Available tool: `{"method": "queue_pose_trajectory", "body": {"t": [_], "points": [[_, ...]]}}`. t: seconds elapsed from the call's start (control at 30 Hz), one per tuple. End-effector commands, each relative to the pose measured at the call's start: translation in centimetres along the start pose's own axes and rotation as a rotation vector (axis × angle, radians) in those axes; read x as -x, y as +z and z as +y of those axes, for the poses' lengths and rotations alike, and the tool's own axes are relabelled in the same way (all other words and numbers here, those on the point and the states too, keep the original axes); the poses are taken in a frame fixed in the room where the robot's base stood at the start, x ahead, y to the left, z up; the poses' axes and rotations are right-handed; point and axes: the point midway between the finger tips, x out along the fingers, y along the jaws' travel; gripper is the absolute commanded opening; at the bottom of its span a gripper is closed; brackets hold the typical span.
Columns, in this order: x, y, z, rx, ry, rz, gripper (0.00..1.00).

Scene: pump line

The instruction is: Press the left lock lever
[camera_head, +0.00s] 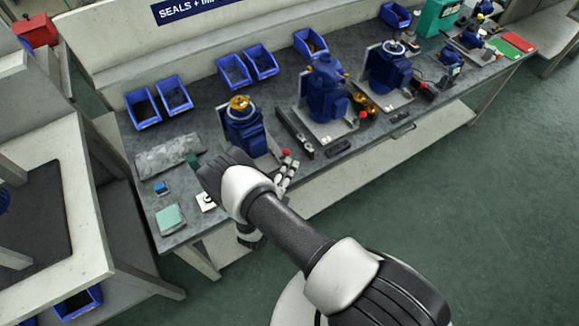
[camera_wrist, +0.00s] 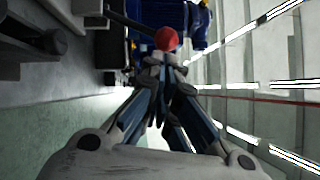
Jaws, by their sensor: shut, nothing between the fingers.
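The left lock lever shows as a red knob (camera_head: 286,152) at the bench's front edge, beside the left blue pump (camera_head: 243,127). In the wrist view the red knob (camera_wrist: 166,39) is just beyond my fingertips, overlapping them in the picture. My gripper (camera_head: 289,163) is shut and empty, right at the knob; its fingers also show in the wrist view (camera_wrist: 165,66). I cannot tell whether the fingertips touch the knob. A second red knob (camera_head: 362,115) stands further right, by the middle pump (camera_head: 325,88).
Blue bins (camera_head: 146,108) line the back of the grey bench. A dark rail (camera_head: 295,131) lies between the left and middle pumps. A grey mat (camera_head: 168,157), a pale green pad (camera_head: 170,218) and a small blue box (camera_head: 161,187) lie at the left end. The floor in front is clear.

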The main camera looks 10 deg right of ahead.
Motion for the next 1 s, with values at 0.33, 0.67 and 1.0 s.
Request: {"method": "queue_pose_trajectory", "body": {"t": [0.33, 0.67, 1.0], "points": [[-0.3, 0.5, -0.5, 0.052, 0.035, 0.0, 0.0], [-0.6, 1.0, -0.9, 0.101, 0.068, 0.0, 0.0], [-1.6, 2.4, -1.9, 0.245, 0.166, 0.0, 0.0]]}}
